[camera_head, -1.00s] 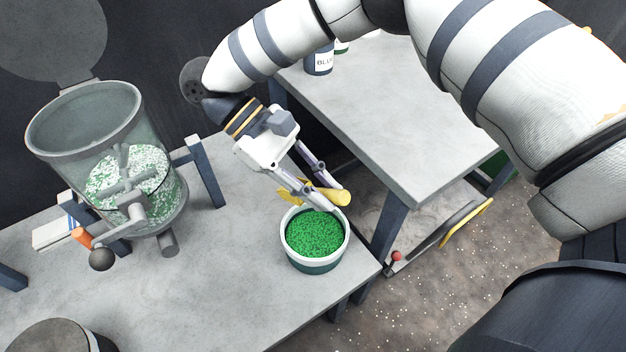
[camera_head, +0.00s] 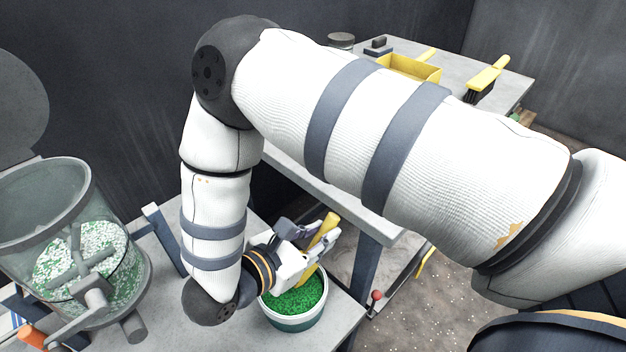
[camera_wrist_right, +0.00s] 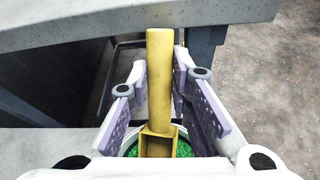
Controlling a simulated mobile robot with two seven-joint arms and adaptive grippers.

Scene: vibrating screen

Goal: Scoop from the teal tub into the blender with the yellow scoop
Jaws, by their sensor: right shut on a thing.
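My right gripper (camera_head: 312,238) is shut on the handle of the yellow scoop (camera_head: 325,230). In the right wrist view the scoop (camera_wrist_right: 160,80) stands between the two fingers (camera_wrist_right: 161,95), its handle pointing away from the wrist. The scoop's lower end is over or in the green granules of the teal tub (camera_head: 295,322); how deep it reaches is hidden. The tub has a white rim and sits on the near grey table. The blender (camera_head: 130,265) is a clear open vessel at left, with white and green granules around its paddles. My left gripper is not in view.
The blender's round lid (camera_head: 22,100) stands open behind it. A crank with an orange grip (camera_head: 38,338) juts at its front. A second grey table (camera_head: 350,210) stands behind, holding a yellow bin (camera_head: 412,68) and a yellow brush (camera_head: 488,78).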

